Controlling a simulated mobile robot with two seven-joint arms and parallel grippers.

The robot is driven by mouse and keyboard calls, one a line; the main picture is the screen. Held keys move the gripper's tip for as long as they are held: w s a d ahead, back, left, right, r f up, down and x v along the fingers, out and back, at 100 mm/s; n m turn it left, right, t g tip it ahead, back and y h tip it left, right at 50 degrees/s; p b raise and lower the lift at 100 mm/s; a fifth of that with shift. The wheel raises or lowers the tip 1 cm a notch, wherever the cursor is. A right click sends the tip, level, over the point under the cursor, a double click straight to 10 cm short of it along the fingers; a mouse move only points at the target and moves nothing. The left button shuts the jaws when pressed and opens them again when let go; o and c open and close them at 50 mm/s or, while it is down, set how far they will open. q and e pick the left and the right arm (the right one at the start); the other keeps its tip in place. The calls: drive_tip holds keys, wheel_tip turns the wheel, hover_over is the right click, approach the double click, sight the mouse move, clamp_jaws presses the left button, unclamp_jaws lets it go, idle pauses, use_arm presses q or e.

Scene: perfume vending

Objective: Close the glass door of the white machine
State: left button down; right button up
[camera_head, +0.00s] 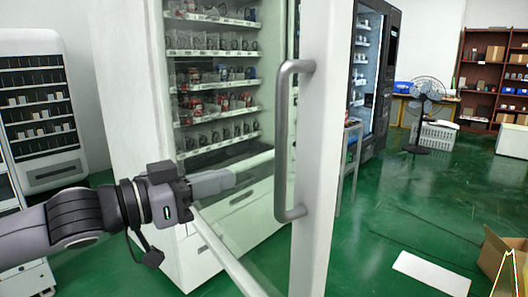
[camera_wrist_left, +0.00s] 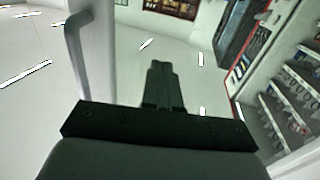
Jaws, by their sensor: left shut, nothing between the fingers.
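The white machine (camera_head: 140,90) stands at the centre left in the head view, its shelves full of small goods. Its glass door stands open, with a white frame (camera_head: 325,150) and a long grey handle (camera_head: 284,140) towards me. My left gripper (camera_head: 232,179) is shut and empty, between the machine's shelves and the open door, left of the handle. It seems to be seen partly through the glass; I cannot tell whether it touches the door. In the left wrist view, the shut gripper (camera_wrist_left: 160,68) points ahead, with the door handle (camera_wrist_left: 76,50) to its left. My right gripper is not in view.
A dark vending machine (camera_head: 375,70) stands behind the door. A fan (camera_head: 425,95) and a white crate (camera_head: 433,135) stand further back. A cardboard box (camera_head: 497,255) and a white sheet (camera_head: 432,274) lie at the lower right. Green floor between them is open.

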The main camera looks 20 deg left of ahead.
sight(265, 168)
use_arm(q)
drive_tip(key=shift+p+x, duration=1.8)
drive_tip(key=shift+x, duration=2.75)
